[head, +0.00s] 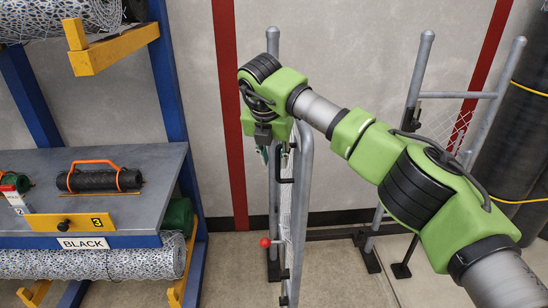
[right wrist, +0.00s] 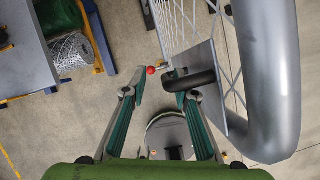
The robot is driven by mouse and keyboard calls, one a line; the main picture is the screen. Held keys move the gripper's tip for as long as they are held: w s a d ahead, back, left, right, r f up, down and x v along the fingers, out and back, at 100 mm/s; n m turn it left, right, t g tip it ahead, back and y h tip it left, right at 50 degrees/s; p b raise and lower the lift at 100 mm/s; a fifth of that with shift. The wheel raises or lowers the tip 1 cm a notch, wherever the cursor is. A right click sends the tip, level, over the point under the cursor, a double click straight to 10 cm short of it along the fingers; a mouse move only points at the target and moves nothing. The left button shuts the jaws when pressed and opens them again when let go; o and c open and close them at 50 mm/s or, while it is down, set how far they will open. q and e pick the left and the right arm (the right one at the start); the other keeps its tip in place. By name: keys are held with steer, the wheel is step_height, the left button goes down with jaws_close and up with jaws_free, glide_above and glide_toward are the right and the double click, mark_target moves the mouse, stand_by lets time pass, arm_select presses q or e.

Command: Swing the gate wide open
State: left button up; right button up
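The gate (head: 303,190) has a grey tube frame with white chain-link mesh. In the head view it stands nearly edge-on beside a grey post (head: 273,50), with an open gap to its right. In the right wrist view its bent tube (right wrist: 268,75) fills the right side. A black handle (right wrist: 190,81) is on a plate at the gate's edge, and a red ball knob (right wrist: 151,70) sits left of it. My right gripper (right wrist: 154,88) is open; its right fingertip is close to the handle, contact unclear. It shows partly in the head view (head: 268,156). My left gripper is out of view.
A blue-framed rack with a grey shelf (head: 150,165) stands on the left, with a black roll (head: 100,181) on it. A second grey post (head: 418,75) and dark rolls (head: 515,130) stand on the right. The floor (head: 340,275) right of the gate is clear.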

steer(key=shift+d, duration=0.15)
steer(key=v, duration=1.2)
steer(key=shift+s, duration=0.1)
